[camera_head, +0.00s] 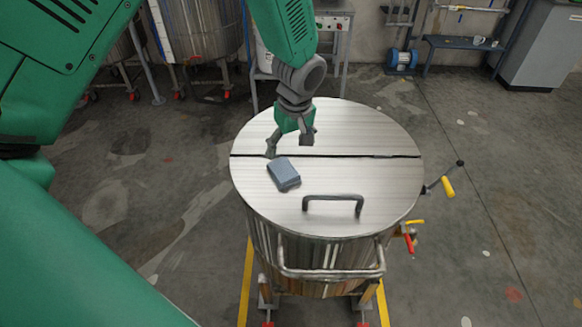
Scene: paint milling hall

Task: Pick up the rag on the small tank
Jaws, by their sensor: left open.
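The rag (284,174) is a folded blue-grey cloth lying on the round steel lid of the small tank (340,218), left of the lid's dark handle. My left gripper (289,147) hangs over the lid from above, just behind the rag. Its fingers are spread apart, with nothing between them. One fingertip shows close to the rag's far edge; whether it touches the rag or lid I cannot tell. My right gripper is not in view.
A dark bar handle (333,204) rises from the lid's near half. A crank with a yellow grip (447,187) sticks out right of the tank. Larger tanks (200,30) stand at the back left. A grey cabinet (540,45) stands at the back right. The floor to the right is mostly clear.

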